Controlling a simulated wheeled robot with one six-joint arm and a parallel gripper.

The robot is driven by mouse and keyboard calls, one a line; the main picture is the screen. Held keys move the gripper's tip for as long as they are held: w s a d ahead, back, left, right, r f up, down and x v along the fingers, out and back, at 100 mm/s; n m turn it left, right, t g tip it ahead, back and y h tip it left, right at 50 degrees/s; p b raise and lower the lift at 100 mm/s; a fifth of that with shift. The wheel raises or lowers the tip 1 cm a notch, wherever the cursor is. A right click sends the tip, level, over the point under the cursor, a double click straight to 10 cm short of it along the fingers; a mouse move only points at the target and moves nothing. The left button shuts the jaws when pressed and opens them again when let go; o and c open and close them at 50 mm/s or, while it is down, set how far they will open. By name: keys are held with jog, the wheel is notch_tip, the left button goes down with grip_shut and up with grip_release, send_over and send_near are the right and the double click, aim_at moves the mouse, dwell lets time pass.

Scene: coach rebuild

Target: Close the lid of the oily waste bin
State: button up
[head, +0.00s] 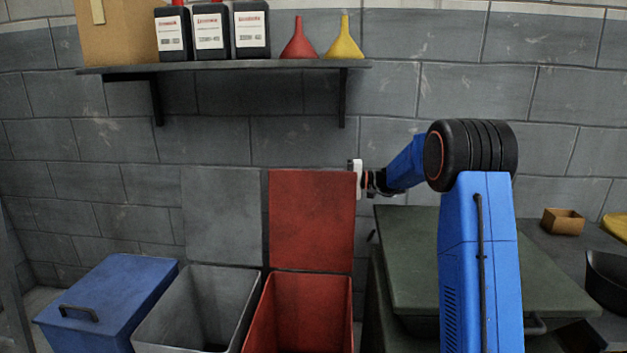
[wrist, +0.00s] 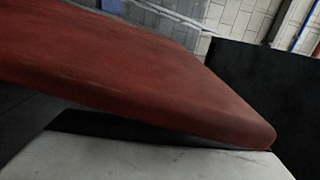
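A red bin (head: 300,315) stands with its red lid (head: 310,218) raised upright behind its opening; no label shows on it. A grey bin (head: 195,310) to its left also has its grey lid (head: 222,213) upright. A blue bin (head: 110,300) at the far left is shut. My gripper (head: 355,175) is at the upper right corner of the red lid. In the wrist view the red lid (wrist: 140,70) fills much of the picture, close above a pale part of my gripper (wrist: 150,160). Contact and finger opening cannot be told.
A shelf (head: 230,68) with dark bottles (head: 210,35), a red funnel (head: 298,40) and a yellow funnel (head: 343,40) hangs above the bins. A green-topped cabinet (head: 410,260) stands right of the red bin. A small brown box (head: 563,221) sits on the right surface.

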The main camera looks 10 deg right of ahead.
jog(key=shift+w+a, duration=0.25)
jog(key=shift+a, duration=0.45)
jog(key=shift+c, duration=0.3)
grip_shut()
jog(key=s+a+n, duration=0.3)
jog(key=s, duration=0.7)
jog(key=s+a+n, duration=0.3)
jog(key=s, duration=0.7)
jog(key=shift+a, duration=0.25)
jog(key=shift+f, duration=0.1)
